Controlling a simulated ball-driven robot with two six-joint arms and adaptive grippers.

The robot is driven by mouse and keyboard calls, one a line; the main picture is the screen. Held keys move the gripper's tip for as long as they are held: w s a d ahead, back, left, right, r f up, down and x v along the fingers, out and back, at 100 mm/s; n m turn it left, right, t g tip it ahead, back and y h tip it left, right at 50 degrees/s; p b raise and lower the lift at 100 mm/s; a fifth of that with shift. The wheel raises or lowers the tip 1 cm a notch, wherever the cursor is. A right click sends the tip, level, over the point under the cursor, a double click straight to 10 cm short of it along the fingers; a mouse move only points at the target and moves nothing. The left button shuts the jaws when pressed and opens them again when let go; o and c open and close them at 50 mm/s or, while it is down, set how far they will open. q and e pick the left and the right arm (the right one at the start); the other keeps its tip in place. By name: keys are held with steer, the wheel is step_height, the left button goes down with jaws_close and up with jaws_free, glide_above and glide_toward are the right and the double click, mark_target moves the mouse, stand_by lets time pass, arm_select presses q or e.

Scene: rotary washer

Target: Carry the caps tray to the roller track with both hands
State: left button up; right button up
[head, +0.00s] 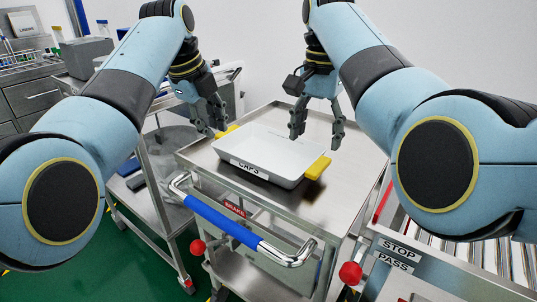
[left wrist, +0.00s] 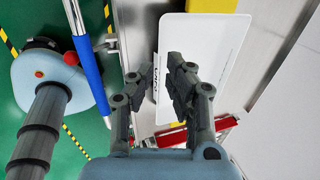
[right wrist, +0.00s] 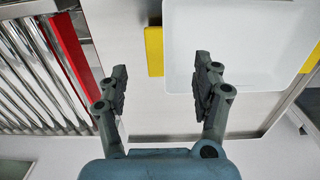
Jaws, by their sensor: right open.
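The caps tray (head: 258,152) is a shallow white tray with a CAPS label on its front and yellow handles at both ends. It rests on the steel cart top (head: 330,120). My right gripper (head: 318,138) is wide open and empty above the right handle (head: 318,168). In the right wrist view that handle (right wrist: 154,50) appears between and beyond the fingertips (right wrist: 160,74).
The cart has a blue push bar (head: 222,224) and a red BRAKE label at its front. The roller track (head: 490,252), with STOP and PASS labels, stands at the right beyond a red strip (head: 383,202). Another steel cart (head: 150,190) stands at the left.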

mark_target(225, 153)
arm_select(q)
steer(key=x, duration=0.9)
steer(key=shift+f, duration=0.35)
arm_select(e)
step_height(225, 153, down, 10)
steer(key=shift+r, duration=0.2)
arm_select(q)
jaws_close()
arm_select(e)
steer(key=c, duration=0.5)
jaws_close()
